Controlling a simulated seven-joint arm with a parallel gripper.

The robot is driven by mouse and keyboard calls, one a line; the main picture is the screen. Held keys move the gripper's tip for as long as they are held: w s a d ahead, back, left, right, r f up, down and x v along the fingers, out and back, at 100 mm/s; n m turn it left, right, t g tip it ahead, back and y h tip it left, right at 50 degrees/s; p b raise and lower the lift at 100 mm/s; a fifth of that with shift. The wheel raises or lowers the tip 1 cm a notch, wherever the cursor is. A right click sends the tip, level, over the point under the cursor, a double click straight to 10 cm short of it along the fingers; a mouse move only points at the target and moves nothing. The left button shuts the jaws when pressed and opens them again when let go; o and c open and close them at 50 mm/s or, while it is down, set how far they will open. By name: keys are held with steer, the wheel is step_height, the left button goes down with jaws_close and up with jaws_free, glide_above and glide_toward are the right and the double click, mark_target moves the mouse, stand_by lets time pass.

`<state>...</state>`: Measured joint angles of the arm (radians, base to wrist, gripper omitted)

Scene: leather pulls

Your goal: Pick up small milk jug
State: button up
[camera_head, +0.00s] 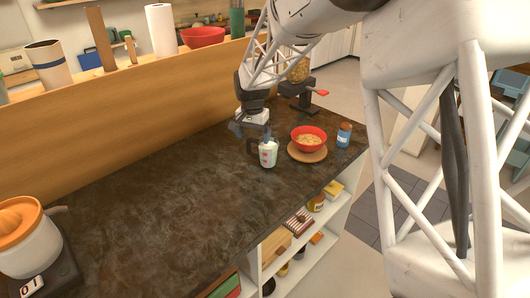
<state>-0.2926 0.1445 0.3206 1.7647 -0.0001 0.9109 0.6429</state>
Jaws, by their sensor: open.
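The small milk jug (268,155) appears to be the white vessel with a coloured mark on its front, standing upright on the dark countertop (170,195). A dark shape at its left side may be its handle. My gripper (252,133) is open, just above and behind the jug in this view. One finger shows at the left and the other close to the jug's rim. I cannot tell whether that finger touches the jug.
A red bowl of food (309,139) on a round wooden board (307,154) stands right of the jug, with a small blue jar (344,134) beyond. A dark appliance (303,97) is behind. The counter's left middle is clear; an orange-topped juicer (22,235) stands at front left.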

steer(key=shift+f, duration=2.15)
steer(key=shift+c, duration=0.2)
steer(key=c, duration=1.2)
